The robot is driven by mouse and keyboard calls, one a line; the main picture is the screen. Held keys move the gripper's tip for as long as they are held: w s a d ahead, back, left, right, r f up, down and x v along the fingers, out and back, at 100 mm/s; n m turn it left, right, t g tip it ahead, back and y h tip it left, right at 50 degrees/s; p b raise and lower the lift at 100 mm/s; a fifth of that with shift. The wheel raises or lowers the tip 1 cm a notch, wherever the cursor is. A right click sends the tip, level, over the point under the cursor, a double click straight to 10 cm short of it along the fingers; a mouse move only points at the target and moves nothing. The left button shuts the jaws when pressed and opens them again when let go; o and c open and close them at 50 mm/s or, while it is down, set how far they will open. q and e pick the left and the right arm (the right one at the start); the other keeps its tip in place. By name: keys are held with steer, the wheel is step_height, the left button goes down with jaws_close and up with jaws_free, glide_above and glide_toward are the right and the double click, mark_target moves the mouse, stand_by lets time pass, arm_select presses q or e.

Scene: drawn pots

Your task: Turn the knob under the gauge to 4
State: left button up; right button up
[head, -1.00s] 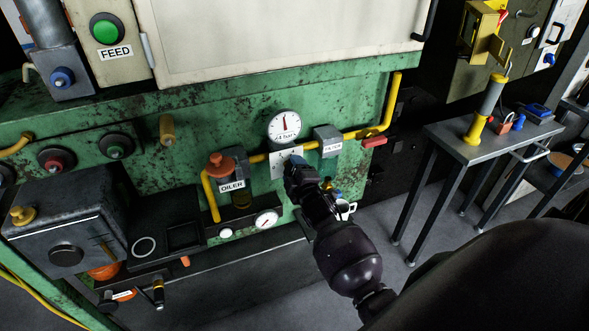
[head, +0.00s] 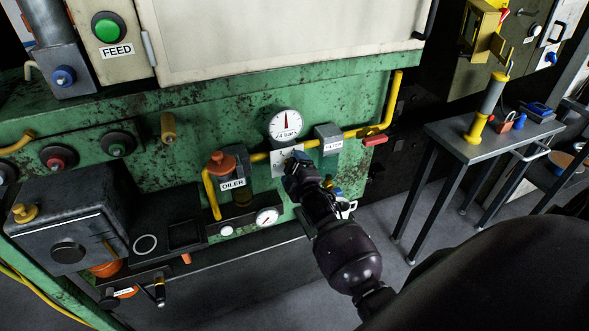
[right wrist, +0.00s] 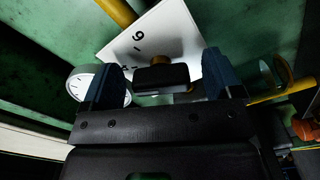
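The round white gauge (head: 284,124) is on the green machine front, with a white dial plate (head: 278,161) below it. In the head view my right gripper (head: 293,164) is in front of the plate and hides the knob. In the right wrist view the black knob (right wrist: 162,77) on a brass stem shows between the blue fingers of my right gripper (right wrist: 160,84). The fingers are apart, with a small gap on each side of the knob. The plate (right wrist: 165,30) carries a numeral that reads as 6 or 9; its other marks are partly hidden. My left gripper is out of view.
A yellow pipe (head: 360,133) runs beside the plate. The oiler (head: 228,168) with its orange cap stands left of it, and the filter block (head: 328,139) right. A smaller gauge (head: 267,217) is below. A grey side table (head: 480,150) stands at the right.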

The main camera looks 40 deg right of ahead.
steer(key=v, duration=1)
steer(key=shift+s+p, duration=0.3)
steer(key=shift+s, duration=0.1)
stand_by(0.3)
steer(key=s+a+f+m+g+y, duration=0.2)
steer(key=s+a+f+m+g, duration=0.1)
steer(key=s, duration=0.6)
steer(key=s+a+f+m+g+y, duration=0.2)
steer(key=s+a+f+m, duration=0.3)
steer(key=s+f, duration=0.3)
steer(key=shift+s+a+m+g, duration=0.35)
steer(key=shift+s+m+g, duration=0.2)
steer(key=shift+s, duration=0.65)
